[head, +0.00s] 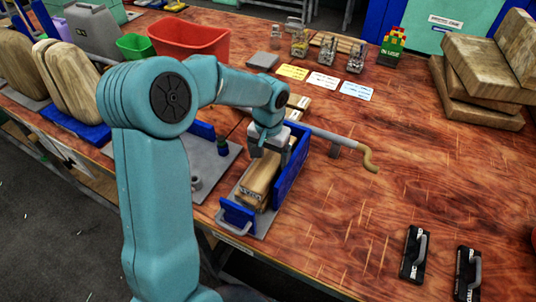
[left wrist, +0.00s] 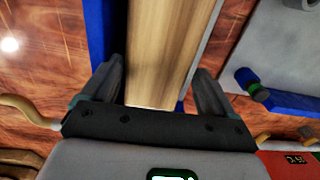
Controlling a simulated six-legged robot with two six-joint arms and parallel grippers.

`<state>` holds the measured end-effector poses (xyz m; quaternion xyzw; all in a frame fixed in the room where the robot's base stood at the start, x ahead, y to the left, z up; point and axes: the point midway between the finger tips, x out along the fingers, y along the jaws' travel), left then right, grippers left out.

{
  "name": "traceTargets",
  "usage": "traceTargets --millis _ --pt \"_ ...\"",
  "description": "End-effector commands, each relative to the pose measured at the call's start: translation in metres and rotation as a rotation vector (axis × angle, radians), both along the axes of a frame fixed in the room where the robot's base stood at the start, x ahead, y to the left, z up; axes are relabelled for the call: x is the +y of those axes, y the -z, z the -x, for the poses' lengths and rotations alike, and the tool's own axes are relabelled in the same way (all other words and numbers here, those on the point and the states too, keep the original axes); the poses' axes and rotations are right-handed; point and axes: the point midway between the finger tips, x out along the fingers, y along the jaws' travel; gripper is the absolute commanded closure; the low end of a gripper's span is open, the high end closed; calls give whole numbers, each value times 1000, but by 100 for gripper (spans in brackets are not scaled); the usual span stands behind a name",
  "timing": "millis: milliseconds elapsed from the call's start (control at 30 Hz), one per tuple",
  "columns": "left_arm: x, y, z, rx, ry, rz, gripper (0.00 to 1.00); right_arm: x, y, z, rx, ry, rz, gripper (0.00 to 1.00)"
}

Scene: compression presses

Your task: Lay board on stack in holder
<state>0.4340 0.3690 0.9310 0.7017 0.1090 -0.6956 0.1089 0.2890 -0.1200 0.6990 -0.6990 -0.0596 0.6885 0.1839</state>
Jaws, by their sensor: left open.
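The holder (head: 293,168) has blue walls on a grey base near the front edge of the wooden table. Wooden board material (head: 258,186) lies lengthwise in it, with a dark-marked near end; I cannot tell how many boards are stacked there. My left gripper (head: 268,148) points down over its far part. In the left wrist view my gripper (left wrist: 158,80) is open, with one finger on each side of a pale wooden board (left wrist: 165,45). Contact with the board is not clear. The holder's blue wall (left wrist: 101,30) runs alongside. My right gripper does not show.
A crank handle (head: 368,160) sticks out right of the holder. A grey plate (head: 215,165) with blue parts lies left of it. Thick wooden blocks (head: 480,65) are stacked at back right. Two black clamps (head: 414,254) (head: 467,275) lie front right. The middle right is clear.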

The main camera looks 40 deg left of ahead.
Motion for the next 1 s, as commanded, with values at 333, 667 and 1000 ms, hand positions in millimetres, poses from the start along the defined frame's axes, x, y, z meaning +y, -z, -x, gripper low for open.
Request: traceTargets --millis 333,667,1000 --pt "-4 7 2 13 4 9 0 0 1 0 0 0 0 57" --pt "-4 1 2 11 4 9 0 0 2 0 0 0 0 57" --pt "-2 -82 1 -6 3 4 0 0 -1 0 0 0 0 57"
